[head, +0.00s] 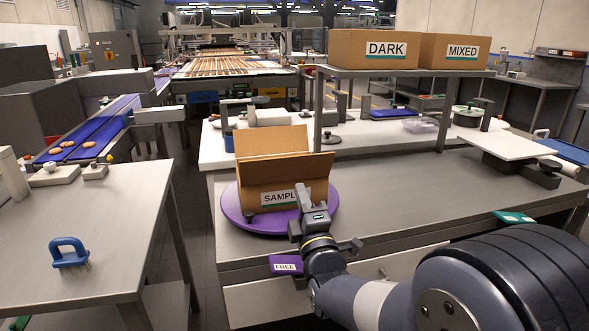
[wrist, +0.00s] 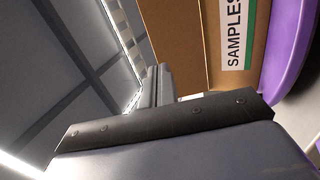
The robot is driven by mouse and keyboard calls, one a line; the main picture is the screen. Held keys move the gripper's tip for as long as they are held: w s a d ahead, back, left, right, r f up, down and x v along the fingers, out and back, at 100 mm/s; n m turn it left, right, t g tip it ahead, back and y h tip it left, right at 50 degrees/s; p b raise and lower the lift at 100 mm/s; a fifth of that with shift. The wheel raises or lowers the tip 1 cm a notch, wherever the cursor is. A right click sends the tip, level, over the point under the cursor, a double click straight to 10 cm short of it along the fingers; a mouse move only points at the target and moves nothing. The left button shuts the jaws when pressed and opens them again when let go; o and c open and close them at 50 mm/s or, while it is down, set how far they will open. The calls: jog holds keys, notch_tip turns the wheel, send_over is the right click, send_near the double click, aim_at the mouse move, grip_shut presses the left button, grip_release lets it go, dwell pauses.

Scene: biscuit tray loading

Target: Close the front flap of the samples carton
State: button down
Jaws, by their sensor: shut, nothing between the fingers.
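The samples carton (head: 252,198) is brown cardboard with a white and green "SAMPLES" label, standing on a purple round turntable (head: 230,214). One flap (head: 270,140) stands up at the back. A wide panel above the label, apparently the front flap (head: 285,172), also stands raised. My gripper (head: 303,190) is shut and empty, in front of the carton's right part, covering the label's end. In the wrist view the fingers (wrist: 158,86) appear beside the cardboard (wrist: 178,35), with the turntable (wrist: 290,50) at right. I cannot tell whether they touch it. The carton's inside is hidden.
A raised shelf (head: 400,73) behind holds the "DARK" carton (head: 372,52) and the "MIXED" carton (head: 455,53). A purple "FREE" tag (head: 286,265) is at the bench's front edge. Bare bench top (head: 400,195) lies right of the turntable.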

aim_at(291, 160)
jog(key=p+x, duration=0.1)
jog(key=x, duration=0.6)
jog(key=shift+w, duration=0.2)
jog(key=shift+r, duration=0.2)
